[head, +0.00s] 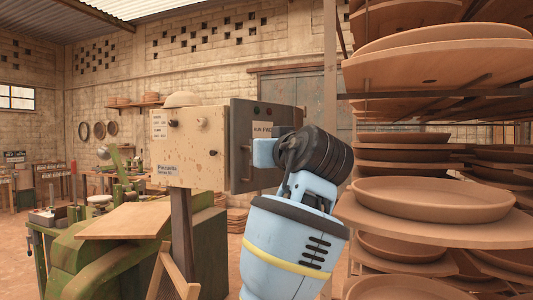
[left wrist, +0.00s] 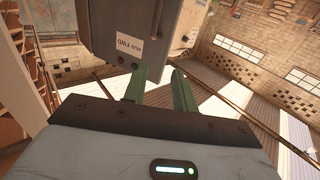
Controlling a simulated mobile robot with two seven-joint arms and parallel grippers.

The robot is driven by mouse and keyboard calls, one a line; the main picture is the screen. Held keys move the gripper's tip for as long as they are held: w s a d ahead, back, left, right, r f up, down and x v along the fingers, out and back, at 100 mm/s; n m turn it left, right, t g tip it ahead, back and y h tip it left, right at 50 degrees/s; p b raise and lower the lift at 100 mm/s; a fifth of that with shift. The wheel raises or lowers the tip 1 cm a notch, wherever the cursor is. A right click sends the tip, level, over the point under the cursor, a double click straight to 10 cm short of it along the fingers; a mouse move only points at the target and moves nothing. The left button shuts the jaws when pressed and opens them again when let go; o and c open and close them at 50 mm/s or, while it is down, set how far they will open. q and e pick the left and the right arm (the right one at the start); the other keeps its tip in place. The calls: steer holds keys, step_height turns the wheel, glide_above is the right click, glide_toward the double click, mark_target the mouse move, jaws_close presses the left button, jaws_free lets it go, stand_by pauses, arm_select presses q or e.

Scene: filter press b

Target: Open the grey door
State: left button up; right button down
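The grey door (head: 243,125) is a dark panel on the right side of a beige box (head: 195,150), with a thin upright handle (head: 247,160) near its left edge. I cannot tell whether it is slightly ajar. My left gripper (head: 256,153) is in front of the door; its black wrist hides the door's lower right part. In the left wrist view the grey door (left wrist: 145,25) fills the upper middle, with a "RUN FWD" label and small buttons. My right gripper is not in view.
Racks of clay dishes (head: 430,195) stand close on the right, beside my left arm. A green machine with a slanted board (head: 125,220) is at lower left. A brick wall and a closed metal door (head: 310,90) are behind.

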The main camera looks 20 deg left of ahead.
arm_select(q)
steer(key=shift+s+d+r, duration=0.1)
steer(key=shift+s+d, duration=0.2)
steer(key=shift+s, duration=0.6)
steer(key=shift+s+d+r, duration=0.1)
steer(key=shift+s+d, duration=0.2)
steer(key=shift+s, duration=0.55)
steer(key=shift+c, duration=0.3)
